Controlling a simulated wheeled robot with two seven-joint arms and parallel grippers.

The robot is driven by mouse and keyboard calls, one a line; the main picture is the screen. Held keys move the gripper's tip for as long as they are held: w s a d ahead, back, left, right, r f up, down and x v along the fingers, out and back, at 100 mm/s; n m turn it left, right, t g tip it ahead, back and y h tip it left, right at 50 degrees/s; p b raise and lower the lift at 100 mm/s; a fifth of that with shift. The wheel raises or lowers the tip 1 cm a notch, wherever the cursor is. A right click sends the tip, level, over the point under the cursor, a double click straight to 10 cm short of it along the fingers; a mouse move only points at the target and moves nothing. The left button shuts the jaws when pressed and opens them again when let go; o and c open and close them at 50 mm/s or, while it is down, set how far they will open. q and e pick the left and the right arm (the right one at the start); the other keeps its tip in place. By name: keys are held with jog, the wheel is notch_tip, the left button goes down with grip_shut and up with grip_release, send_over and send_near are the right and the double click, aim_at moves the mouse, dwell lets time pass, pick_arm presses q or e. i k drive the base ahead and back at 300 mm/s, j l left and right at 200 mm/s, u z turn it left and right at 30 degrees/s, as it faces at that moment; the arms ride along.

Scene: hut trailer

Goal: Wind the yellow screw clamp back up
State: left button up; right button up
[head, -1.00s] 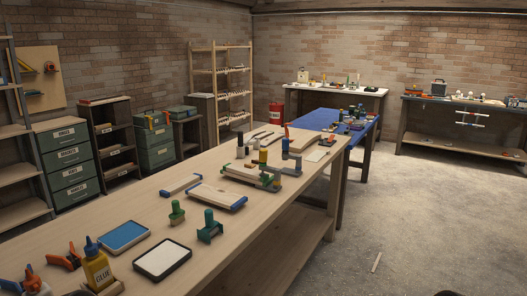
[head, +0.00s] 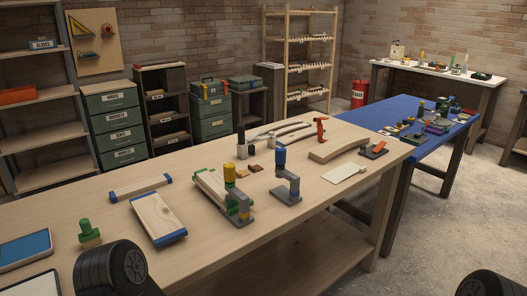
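The yellow screw clamp (head: 239,205) stands upright on the wooden workbench (head: 330,205), with a yellow knob on top and a grey and green body. It is at the right end of a stack of pale boards with green edges (head: 210,184). Whether its jaw presses on the boards is too small to tell. A similar clamp with a blue knob (head: 286,181) stands just to its right. Dark rounded parts of mine show at the bottom left and bottom right corners. No gripper fingers show, and nothing of mine is near the clamp.
A blue-ended board (head: 157,216), a smaller blue-ended strip (head: 140,187) and a green knobbed piece (head: 88,231) lie left of the clamp. The bench front right is bare.

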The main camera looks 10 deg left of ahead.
aim_at(229, 167)
jog(key=i+l, duration=0.2)
jog(key=l, duration=0.15)
jog(key=i+l+u, duration=0.1)
jog(key=l, duration=0.25)
jog(key=i+l+u, duration=0.1)
jog(key=i+l, duration=0.3)
jog(key=l, duration=0.3)
jog(key=i+l+u, duration=0.1)
jog(key=l, duration=0.25)
jog(key=i, duration=0.05)
